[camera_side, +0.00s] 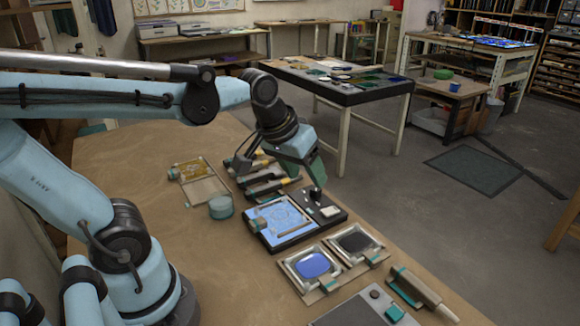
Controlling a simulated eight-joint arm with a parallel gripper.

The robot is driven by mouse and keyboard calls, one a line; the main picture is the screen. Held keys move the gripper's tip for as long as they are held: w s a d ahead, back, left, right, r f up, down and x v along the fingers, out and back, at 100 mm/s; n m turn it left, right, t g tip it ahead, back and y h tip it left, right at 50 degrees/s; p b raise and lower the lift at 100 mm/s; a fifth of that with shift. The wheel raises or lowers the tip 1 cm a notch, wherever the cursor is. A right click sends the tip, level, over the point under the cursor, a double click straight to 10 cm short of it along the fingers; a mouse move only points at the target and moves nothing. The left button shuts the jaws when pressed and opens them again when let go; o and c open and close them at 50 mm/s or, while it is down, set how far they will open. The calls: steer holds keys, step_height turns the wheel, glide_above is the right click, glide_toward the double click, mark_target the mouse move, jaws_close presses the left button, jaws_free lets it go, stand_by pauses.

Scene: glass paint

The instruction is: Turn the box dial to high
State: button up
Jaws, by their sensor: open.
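A flat black light box (290,240) lies on the brown worktable, with a lit blue pattern panel (283,219) on its left part. A small dark upright knob (316,195), which looks like the box dial, stands on the right part of the box, beside a pale square piece (330,211). My gripper (318,182) points down just above the knob, with its fingers at or very near it. The gripper is open. I cannot tell whether it touches the knob, and the dial's markings are too small to read.
Two framed trays, one with a blue oval (314,264) and one dark (355,241), lie in front. A grey panel (360,312) and a roller-like tool (422,292) are nearer.

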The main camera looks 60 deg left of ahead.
steer(key=w+a+r+n+g, duration=0.1)
steer(key=w+a+n+g, duration=0.1)
steer(key=w+a+n, duration=0.35)
steer(key=n+g, duration=0.3)
steer(key=n, duration=0.4)
glide_above(315, 192)
steer(key=a, duration=0.1)
step_height(315, 192, down, 3)
steer(key=shift+m, duration=0.25)
steer(key=f, duration=1.2)
steer(key=shift+w, duration=0.4)
steer(key=shift+r, duration=0.1)
steer(key=c, duration=1.1)
steer(key=shift+o, duration=0.2)
